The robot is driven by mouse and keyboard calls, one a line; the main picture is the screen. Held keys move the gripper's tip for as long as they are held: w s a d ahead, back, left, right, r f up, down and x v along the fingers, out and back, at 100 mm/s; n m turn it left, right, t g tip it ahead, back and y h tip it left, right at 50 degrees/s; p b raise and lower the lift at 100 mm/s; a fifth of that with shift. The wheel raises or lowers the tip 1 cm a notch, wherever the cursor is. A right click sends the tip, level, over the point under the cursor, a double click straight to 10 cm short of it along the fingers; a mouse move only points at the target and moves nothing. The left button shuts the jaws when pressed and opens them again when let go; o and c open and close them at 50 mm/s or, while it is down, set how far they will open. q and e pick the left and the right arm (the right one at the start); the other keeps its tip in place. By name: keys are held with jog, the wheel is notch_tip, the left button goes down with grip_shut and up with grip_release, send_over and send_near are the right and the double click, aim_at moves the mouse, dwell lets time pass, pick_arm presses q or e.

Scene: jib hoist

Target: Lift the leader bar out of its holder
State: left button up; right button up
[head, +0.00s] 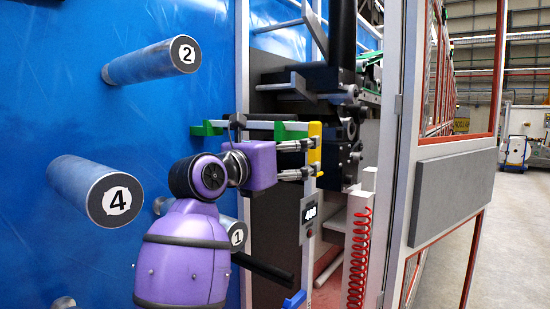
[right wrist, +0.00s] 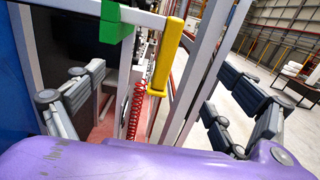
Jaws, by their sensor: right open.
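The leader bar (head: 258,124) is a thin pale horizontal bar with an upright yellow handle (head: 315,148) at its right end. It sits at the green holder brackets (head: 207,129), in front of the blue wall. In the right wrist view the bar (right wrist: 75,6), a green bracket (right wrist: 116,21) and the yellow handle (right wrist: 166,55) show at the top. My right gripper (head: 312,159) is open at the handle. In the wrist view its fingers (right wrist: 157,92) stand on both sides of the handle, apart from it. Contact cannot be told in the head view. My left gripper is not in view.
Numbered posts, 2 (head: 150,62), 4 (head: 95,190) and 1 (head: 232,232), stick out from the blue wall near my right arm. A red coiled hose (head: 359,258) and a framed door (head: 450,185) stand to the right. Black machinery (head: 340,110) lies behind the handle. Open floor lies far right.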

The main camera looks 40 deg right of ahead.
aim_at(311, 153)
jog(key=d, duration=0.2)
jog(key=d+f, duration=0.1)
jog(key=shift+s, duration=0.25)
jog(key=x, duration=0.5)
jog(key=shift+b+x, duration=0.3)
jog(key=shift+x, duration=0.7)
jog(key=shift+w+d+f, duration=0.1)
jog(key=shift+w+d, duration=0.1)
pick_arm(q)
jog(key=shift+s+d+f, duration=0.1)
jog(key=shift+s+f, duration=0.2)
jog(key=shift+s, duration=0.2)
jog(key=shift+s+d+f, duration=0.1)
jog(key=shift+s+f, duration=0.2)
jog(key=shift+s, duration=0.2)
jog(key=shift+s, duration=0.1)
